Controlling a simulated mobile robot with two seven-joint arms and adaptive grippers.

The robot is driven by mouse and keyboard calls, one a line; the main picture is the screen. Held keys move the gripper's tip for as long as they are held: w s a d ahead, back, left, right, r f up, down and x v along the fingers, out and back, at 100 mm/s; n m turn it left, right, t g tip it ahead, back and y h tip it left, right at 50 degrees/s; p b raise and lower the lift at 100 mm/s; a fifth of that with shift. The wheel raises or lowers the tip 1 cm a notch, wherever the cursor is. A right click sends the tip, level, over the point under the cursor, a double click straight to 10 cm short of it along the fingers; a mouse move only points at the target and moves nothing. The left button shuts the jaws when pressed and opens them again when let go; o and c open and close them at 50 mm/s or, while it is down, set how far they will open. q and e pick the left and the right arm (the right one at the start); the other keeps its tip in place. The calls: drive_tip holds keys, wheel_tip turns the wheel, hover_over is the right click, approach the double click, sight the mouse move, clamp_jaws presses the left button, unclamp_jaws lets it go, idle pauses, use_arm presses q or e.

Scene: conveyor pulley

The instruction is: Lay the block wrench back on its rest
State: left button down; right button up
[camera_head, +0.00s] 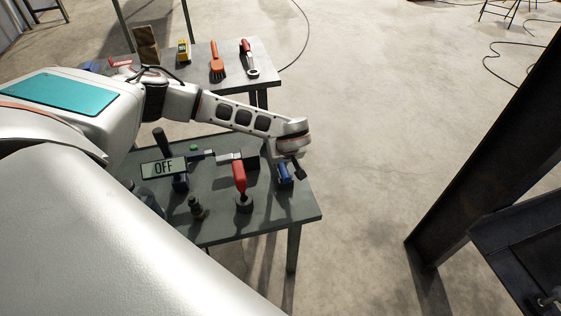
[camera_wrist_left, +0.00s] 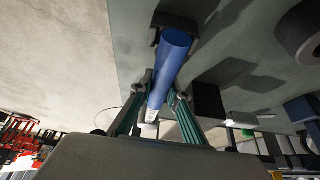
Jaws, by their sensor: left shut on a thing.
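A tool with a blue cylindrical handle, which looks like the block wrench (camera_wrist_left: 170,60), is between the fingers of my left gripper (camera_wrist_left: 160,97). My left gripper is shut on its handle. A pale metal end shows below the blue part in the left wrist view. In the head view the blue handle (camera_head: 285,173) is near the right edge of the near table, under my left gripper (camera_head: 296,166). A dark bracket (camera_wrist_left: 157,36), perhaps part of the rest, is at the handle's far end; I cannot tell whether they touch. My right gripper is not in view.
The near table (camera_head: 300,210) carries a red-handled tool (camera_head: 239,178) upright in a round base, a dark fitting (camera_head: 197,208) and an "OFF" display (camera_head: 164,168). A back table (camera_head: 265,68) holds a brush (camera_head: 217,62) and other tools. Open floor lies to the right.

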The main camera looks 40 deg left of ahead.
use_arm(q)
drive_tip(key=shift+f, duration=0.15)
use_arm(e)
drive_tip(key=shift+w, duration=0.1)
use_arm(q)
drive_tip(key=shift+f, duration=0.1)
drive_tip(key=c, duration=1.8)
unclamp_jaws()
drive_tip(key=shift+c, duration=0.2)
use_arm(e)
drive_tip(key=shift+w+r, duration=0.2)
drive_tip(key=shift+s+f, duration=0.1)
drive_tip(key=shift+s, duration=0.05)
